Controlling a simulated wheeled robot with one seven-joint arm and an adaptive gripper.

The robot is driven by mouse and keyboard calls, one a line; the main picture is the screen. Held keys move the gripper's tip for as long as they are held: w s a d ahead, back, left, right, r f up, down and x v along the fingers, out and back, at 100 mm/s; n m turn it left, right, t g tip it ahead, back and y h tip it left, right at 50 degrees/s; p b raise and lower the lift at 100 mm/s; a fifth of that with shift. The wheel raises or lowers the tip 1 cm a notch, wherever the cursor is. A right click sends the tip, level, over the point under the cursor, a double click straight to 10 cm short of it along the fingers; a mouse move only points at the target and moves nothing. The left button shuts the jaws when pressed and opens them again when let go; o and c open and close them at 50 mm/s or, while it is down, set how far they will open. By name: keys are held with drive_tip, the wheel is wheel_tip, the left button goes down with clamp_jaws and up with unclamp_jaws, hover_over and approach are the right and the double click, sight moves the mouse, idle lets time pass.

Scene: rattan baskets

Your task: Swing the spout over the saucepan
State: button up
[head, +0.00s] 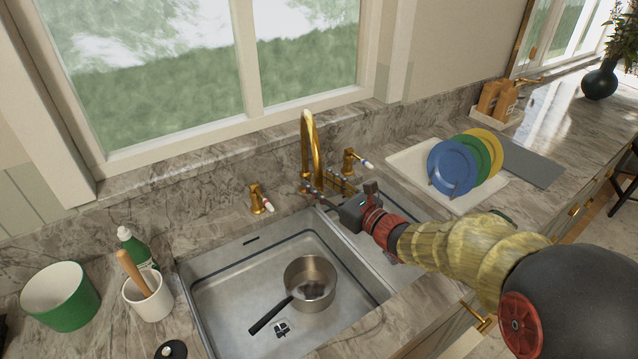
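The gold faucet (311,142) stands behind the double sink in the head view, with its tall arched spout rising near the divider between the basins. The steel saucepan (310,284) sits in the left basin, its black handle pointing to the lower left. The spout is up and behind the saucepan, not clearly above it. My gripper (314,193) reaches in from the right over the divider, with its fingers close to the lower part of the faucet. Whether they touch the spout, and how far apart they are, is too small to tell.
Gold taps stand left (258,199) and right (352,162) of the faucet. A dish rack with plates (452,167) is at the right. A green pot (62,297), a white crock (148,296) and a green bottle (137,247) stand left. The window is behind.

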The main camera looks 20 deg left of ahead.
drive_tip(key=v, duration=1.2)
drive_tip(key=shift+f, duration=0.1)
